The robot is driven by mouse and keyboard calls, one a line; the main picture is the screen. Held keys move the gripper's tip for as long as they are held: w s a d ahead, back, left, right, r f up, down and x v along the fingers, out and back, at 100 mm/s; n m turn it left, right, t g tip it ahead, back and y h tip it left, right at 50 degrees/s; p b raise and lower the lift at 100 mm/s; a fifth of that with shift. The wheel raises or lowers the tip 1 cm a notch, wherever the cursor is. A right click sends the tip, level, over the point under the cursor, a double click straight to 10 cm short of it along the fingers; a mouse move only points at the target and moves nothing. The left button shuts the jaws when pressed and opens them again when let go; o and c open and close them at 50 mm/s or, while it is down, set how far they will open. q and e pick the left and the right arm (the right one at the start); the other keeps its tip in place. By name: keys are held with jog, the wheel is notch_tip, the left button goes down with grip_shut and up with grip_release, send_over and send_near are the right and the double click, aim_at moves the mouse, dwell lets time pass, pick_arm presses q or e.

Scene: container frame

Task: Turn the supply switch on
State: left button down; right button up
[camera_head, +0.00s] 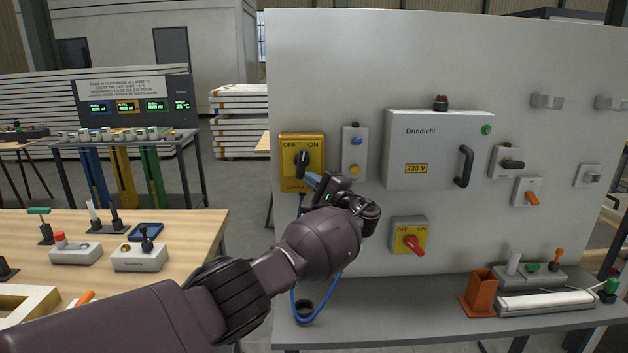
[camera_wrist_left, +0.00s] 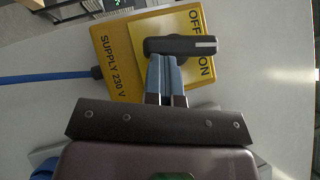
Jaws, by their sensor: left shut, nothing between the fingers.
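The supply switch is a yellow box (camera_head: 290,175) on the grey panel, marked OFF, ON and SUPPLY. Its black handle (camera_head: 302,160) stands about upright, between the two words. In the left wrist view the box (camera_wrist_left: 120,55) is turned sideways. The handle (camera_wrist_left: 183,45) lies across it there, its white-marked end between OFF and ON. My left gripper (camera_head: 313,180) is shut and empty. In the left wrist view its blue-grey fingertips (camera_wrist_left: 166,58) are together at the handle's ON side. I cannot tell whether they touch it. My right gripper is not in view.
Right of the supply switch are a small button box (camera_head: 354,152), the grey Brindlefil cabinet (camera_head: 435,150) and a yellow box with a red handle (camera_head: 409,236). A blue cable (camera_head: 336,285) hangs below. A shelf (camera_head: 400,320) runs under the panel; a wooden table (camera_head: 180,225) stands left.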

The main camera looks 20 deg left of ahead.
pick_arm(q)
jog(key=shift+a+f+m+t+y, duration=0.1)
jog(key=shift+a+m+t+y, duration=0.15)
jog(key=shift+m+t, duration=0.3)
jog(key=shift+a+f+m+t+y, duration=0.15)
jog(key=shift+a+m+t, duration=0.15)
jog(key=shift+m, duration=0.45)
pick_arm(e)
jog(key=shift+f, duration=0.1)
pick_arm(q)
jog(key=shift+s+a+f+m+t, duration=0.1)
jog(key=shift+a+m+t, duration=0.1)
jog(key=shift+m+t, duration=0.65)
jog(key=shift+s+a+m+t, duration=0.1)
jog(key=shift+a+m+t, duration=0.1)
jog(key=shift+m+t, duration=0.65)
